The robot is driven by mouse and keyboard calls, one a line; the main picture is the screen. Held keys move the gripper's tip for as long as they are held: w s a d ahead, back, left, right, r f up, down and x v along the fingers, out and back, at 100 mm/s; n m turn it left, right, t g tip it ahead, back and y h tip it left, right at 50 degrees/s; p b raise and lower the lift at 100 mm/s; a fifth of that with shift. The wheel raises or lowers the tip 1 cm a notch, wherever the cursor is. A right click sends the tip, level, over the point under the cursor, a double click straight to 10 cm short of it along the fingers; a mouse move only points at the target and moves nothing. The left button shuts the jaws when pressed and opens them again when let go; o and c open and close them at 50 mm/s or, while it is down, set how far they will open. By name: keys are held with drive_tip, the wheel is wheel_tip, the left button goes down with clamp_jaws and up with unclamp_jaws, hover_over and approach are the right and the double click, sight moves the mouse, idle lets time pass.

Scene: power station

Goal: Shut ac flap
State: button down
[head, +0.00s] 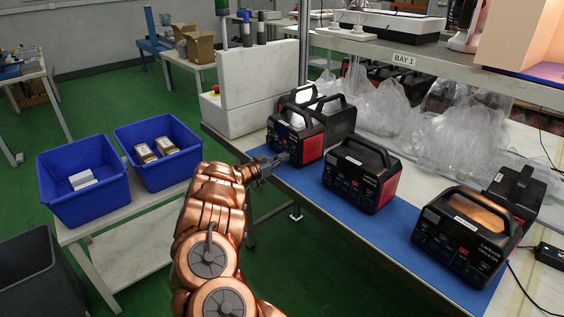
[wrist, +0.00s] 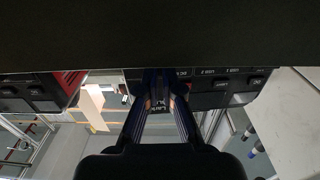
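The power station at the far left of the row (head: 303,135) is a black box with red side panels and a top handle. My gripper (head: 283,158) is at the lower left of its front panel. In the wrist view my gripper (wrist: 159,82) has its two fingers drawn together, with nothing clearly held between them. The front of the station (wrist: 222,86) shows there, with small labelled ports or covers by the fingertips. The AC flap cannot be clearly picked out; the fingers and a dark mass hide part of the panel. I cannot tell whether the fingertips touch it.
Other power stations stand on the bench's blue mat, one in the middle (head: 361,174) and one at the right (head: 466,235). A white box (head: 250,85) stands behind. Blue bins (head: 83,180) are on a table at left. Clear plastic bags (head: 450,135) lie under the shelf.

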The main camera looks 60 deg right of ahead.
drive_tip(key=shift+d+m+g+b, duration=0.15)
drive_tip(key=shift+m+g+b, duration=0.25)
drive_tip(key=shift+g, duration=0.2)
idle(0.3)
drive_tip(key=c, duration=1.3)
unclamp_jaws()
drive_tip(key=shift+c, duration=0.2)
drive_tip(key=shift+w, duration=0.1)
drive_tip(key=v, duration=1.2)
drive_tip(key=shift+r, duration=0.2)
